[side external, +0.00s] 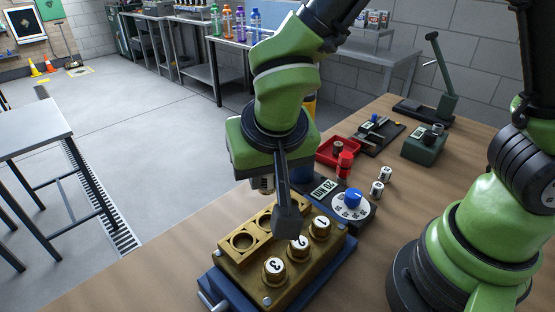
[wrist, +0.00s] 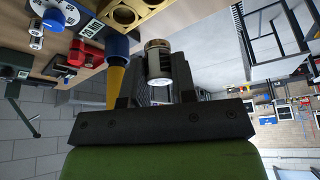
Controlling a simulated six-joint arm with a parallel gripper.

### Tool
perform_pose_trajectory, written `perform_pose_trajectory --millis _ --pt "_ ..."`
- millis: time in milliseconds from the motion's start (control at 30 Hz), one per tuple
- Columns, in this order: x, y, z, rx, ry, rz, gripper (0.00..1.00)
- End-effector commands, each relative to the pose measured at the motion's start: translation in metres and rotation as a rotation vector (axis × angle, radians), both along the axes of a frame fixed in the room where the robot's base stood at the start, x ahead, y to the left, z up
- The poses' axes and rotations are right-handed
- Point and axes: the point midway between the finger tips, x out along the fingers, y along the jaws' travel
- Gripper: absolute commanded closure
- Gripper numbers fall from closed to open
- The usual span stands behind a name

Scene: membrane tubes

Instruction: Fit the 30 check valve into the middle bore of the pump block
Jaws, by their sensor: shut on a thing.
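My gripper (side external: 272,200) is shut on a small metal-and-white cylindrical valve (side external: 262,185), held above the back edge of the pump block. In the wrist view the valve (wrist: 158,62) stands out between the two dark fingers; its marking cannot be read. The brass pump block (side external: 235,262) sits on a blue base, with a row of round bores along its back-left side. The near bore (side external: 242,241) is open and empty. Caps marked 1, 2 and 3 (side external: 274,270) line the front.
A dial plate with a blue knob (side external: 352,198) stands just behind the block. Two small white-and-metal cylinders (side external: 377,188) stand right of it. Bare wood lies left of the block.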

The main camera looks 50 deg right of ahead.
Motion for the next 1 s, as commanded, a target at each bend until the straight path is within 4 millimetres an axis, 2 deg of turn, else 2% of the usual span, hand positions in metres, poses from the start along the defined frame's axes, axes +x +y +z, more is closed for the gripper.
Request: perform_pose_trajectory --millis 367,800,1000 --pt "0.0 0.0 -0.005 -0.001 -0.003 0.002 1.0" --pt "0.001 -0.001 -0.044 -0.003 -0.004 0.003 1.0" --pt "0.0 -0.001 -0.055 0.0 -0.002 0.004 1.0"
